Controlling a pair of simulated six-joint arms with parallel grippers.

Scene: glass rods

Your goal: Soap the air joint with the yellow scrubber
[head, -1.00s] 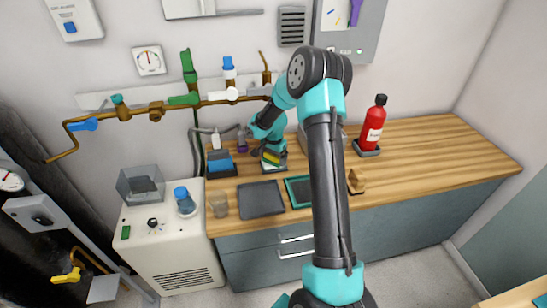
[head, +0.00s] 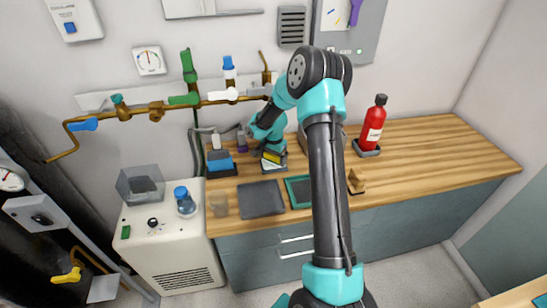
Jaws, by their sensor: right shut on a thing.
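My right gripper (head: 269,148) points down over the back of the wooden worktop and is shut on the yellow scrubber (head: 271,157). A brown pipe (head: 150,109) with several joints and coloured valves runs along the wall, left of and above the gripper. I cannot tell which joint is the air joint. My left gripper is out of view.
A white machine (head: 170,240) stands at left.

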